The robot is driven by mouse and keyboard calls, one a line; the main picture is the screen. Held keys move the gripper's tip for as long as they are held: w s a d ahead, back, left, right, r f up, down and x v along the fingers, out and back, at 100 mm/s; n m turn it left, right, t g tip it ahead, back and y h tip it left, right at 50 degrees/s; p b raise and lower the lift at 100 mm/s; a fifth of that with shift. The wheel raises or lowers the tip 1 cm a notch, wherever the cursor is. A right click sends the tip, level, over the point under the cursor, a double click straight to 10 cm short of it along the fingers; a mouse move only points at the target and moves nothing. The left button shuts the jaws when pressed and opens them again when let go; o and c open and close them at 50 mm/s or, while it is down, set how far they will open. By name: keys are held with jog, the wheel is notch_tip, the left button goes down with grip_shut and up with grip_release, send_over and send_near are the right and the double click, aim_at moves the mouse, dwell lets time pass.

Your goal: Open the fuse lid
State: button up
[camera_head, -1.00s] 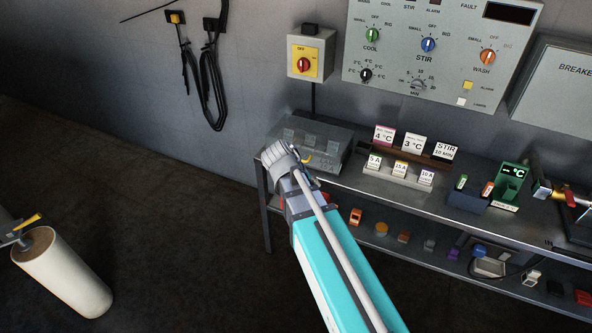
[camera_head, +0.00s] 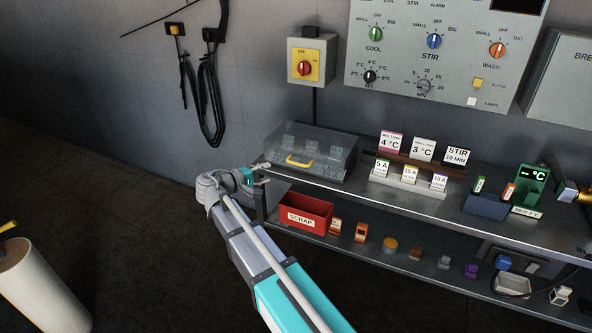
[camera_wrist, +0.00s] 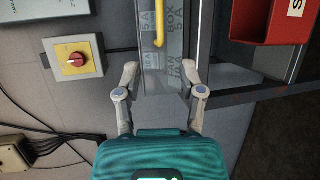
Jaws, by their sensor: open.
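The fuse box's clear lid (camera_head: 325,143) has a yellow handle (camera_head: 300,162) at its front and sits at the left end of the upper shelf. The lid looks down over the box, with pale blocks faintly visible inside. In the wrist view the yellow handle (camera_wrist: 159,25) shows at the top, above the clear lid (camera_wrist: 165,70). My gripper (camera_head: 262,175) is at the shelf's left front corner, left of and apart from the handle. In the wrist view my gripper (camera_wrist: 160,73) is open and empty, its fingers apart and short of the handle.
A red scrap bin (camera_head: 305,214) sits on the lower shelf below the box. Labelled cards (camera_head: 424,150) stand right of the box on the upper shelf (camera_head: 350,193). A red rotary switch (camera_head: 305,68) is on the wall behind.

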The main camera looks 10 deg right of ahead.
aim_at(296, 164)
jog(key=shift+d, duration=0.1)
dwell(0.3)
jog(key=shift+b+x, duration=1.4)
jog(key=shift+x, duration=5.45)
grip_shut()
